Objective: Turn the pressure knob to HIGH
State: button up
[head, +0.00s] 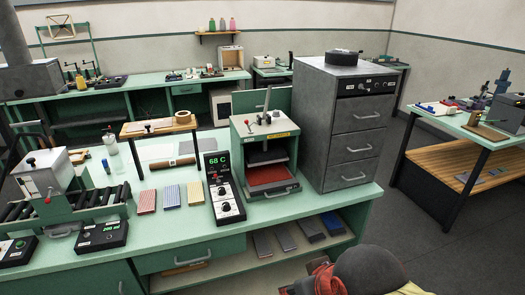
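A black control box (222,188) leans on the green bench in front of the small press. Its green display reads 68 C. Below the display are small buttons or lights, a small dial (221,191) and a larger knob with a pale pointer (226,207). The labels are too small to read, so I cannot tell which one is the pressure knob or where its marks lie. The green press (265,125) has an upright lever and a red pad inside. Dark, rounded parts, apparently of my arm, show at the bottom right; no gripper fingers can be made out.
A tall grey drawer cabinet (355,148) stands right of the press. Red, blue and yellow blocks (171,198) lie left of the control box. The bench front (285,212) is clear.

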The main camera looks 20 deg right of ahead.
aim_at(276, 113)
jog(key=i+l, duration=0.2)
jog(key=l, duration=0.15)
jog(key=i+l, duration=0.2)
jog(key=l, duration=0.15)
jog(key=i+l, duration=0.2)
jog(key=l, duration=0.15)
jog(key=i+l, duration=0.2)
jog(key=l, duration=0.15)
